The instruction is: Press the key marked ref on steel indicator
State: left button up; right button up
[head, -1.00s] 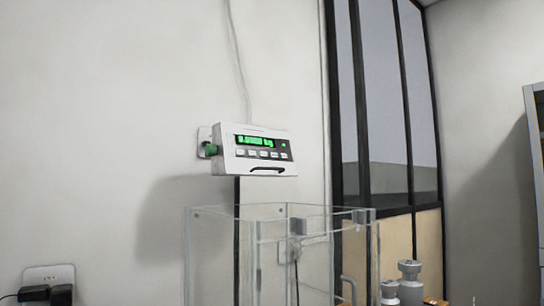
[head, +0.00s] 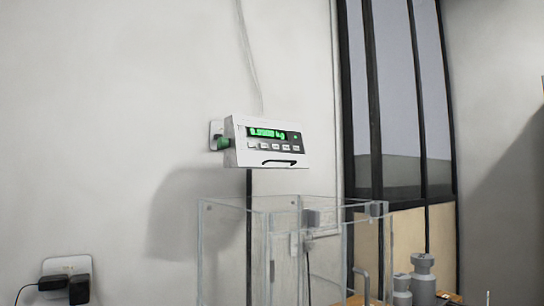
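The steel indicator (head: 265,143) is a pale box mounted on a post near the wall, in the middle of the head view. Its green display (head: 267,133) is lit and reads about zero kg. A row of several small light keys (head: 274,147) runs below the display; their markings are too small to read, so I cannot tell which is ref. A dark handle-like bar (head: 279,162) sits under the keys. A green knob or plug (head: 223,143) is on its left side. Neither of my grippers is in view.
A clear draft-shield box (head: 230,240) stands in front of and below the indicator. Grey weights (head: 422,275) stand at the lower right. A wall socket with black plugs (head: 78,288) is at the lower left. A dark-framed window (head: 395,100) is at the right.

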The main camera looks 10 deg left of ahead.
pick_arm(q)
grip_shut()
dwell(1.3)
